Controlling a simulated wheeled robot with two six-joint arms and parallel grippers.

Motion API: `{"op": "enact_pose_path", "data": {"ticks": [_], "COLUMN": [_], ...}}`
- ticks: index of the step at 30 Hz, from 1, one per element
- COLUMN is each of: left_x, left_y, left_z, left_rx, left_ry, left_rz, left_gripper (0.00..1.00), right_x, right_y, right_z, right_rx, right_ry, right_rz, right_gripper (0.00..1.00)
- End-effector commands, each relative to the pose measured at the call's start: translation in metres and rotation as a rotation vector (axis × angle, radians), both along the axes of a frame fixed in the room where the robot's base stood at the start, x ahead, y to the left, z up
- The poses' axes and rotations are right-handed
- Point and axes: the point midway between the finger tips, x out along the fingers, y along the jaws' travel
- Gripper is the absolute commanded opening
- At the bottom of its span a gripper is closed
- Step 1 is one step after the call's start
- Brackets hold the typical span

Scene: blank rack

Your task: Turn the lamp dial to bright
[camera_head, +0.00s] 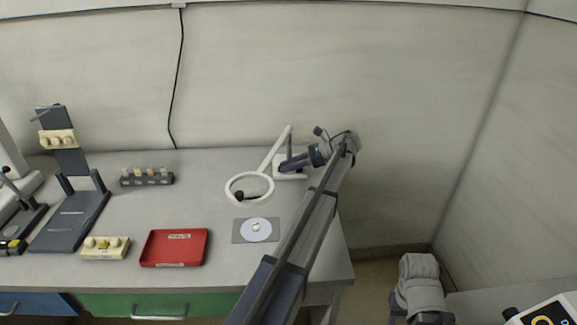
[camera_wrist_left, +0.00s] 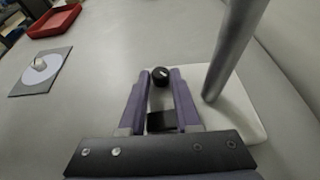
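The lamp (camera_head: 265,165) is a white ring on a jointed arm, standing on a white base plate (camera_head: 291,174) at the table's back right. The plate and a grey post (camera_wrist_left: 228,55) show in the left wrist view. The dial (camera_wrist_left: 160,76) is a small black knob with a white mark on top. My left gripper (camera_head: 286,165) reaches over the plate. In the left wrist view its purple fingers (camera_wrist_left: 160,72) stand apart, with the dial between their tips. I cannot tell whether they touch it. In the head view the gripper hides the dial. My right gripper is out of view.
A grey pad with a white disc (camera_head: 243,237) lies in front of the lamp. A red tray (camera_head: 150,256), a cream block with knobs (camera_head: 105,254), a dark rack (camera_head: 147,183) and a dark stand (camera_head: 65,228) are further left. The wall is close behind the lamp.

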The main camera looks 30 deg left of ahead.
Motion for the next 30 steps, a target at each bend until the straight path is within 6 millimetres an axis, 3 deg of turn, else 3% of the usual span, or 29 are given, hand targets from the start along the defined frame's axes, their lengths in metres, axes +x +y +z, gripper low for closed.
{"op": "enact_pose_path", "data": {"ticks": [1, 7, 18, 30], "left_x": [0.000, 0.000, -0.004, -0.020], "left_y": [0.000, 0.000, -0.001, -0.003], "left_z": [0.000, 0.000, 0.000, 0.000], "left_rx": [0.000, 0.001, 0.003, 0.002], "left_ry": [0.000, 0.001, -0.001, -0.001], "left_rz": [0.000, 0.000, -0.047, -0.492], "left_gripper": [0.38, 0.59, 0.59, 0.59], "right_x": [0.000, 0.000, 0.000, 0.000], "right_y": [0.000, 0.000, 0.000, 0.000], "right_z": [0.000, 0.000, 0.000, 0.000], "right_rx": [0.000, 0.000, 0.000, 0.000], "right_ry": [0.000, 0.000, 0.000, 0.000], "right_rz": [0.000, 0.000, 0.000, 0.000], "right_gripper": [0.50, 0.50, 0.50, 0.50]}}
